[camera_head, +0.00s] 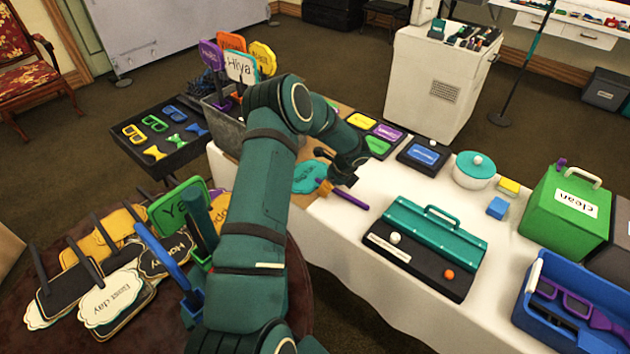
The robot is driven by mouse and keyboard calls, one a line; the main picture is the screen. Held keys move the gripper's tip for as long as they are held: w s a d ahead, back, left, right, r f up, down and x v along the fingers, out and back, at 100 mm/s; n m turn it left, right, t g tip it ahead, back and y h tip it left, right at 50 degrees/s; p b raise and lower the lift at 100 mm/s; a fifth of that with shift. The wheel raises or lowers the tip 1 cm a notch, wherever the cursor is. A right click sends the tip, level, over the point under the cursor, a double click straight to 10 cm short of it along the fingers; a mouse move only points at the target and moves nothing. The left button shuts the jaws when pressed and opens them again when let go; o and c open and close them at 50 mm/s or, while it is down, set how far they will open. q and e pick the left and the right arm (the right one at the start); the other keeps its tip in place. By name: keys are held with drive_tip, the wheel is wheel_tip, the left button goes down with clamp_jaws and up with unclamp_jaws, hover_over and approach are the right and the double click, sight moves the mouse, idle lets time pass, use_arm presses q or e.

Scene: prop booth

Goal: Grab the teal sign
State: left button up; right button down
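A teal sign (308,177) with a scalloped edge lies on the white-clothed table, left of the teal toolbox. A purple handle (351,199) shows to its right, with a small orange piece between them. My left arm reaches over from the bottom, and its dark gripper (333,174) is low at the sign's right side, close to the orange piece. The fingers are small and partly hidden, so I cannot tell whether they are open or touching the sign. My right gripper is not in view.
A teal-lidded toolbox (432,232), a white pot (474,172), a green box (567,208) and a blue tray (530,310) stand on the table. A round table at lower left holds several signs, including a white one (111,299). Cloth between sign and toolbox is mostly clear.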

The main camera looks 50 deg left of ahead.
use_arm(q)
drive_tip(key=shift+f, duration=0.15)
clamp_jaws()
idle(0.4)
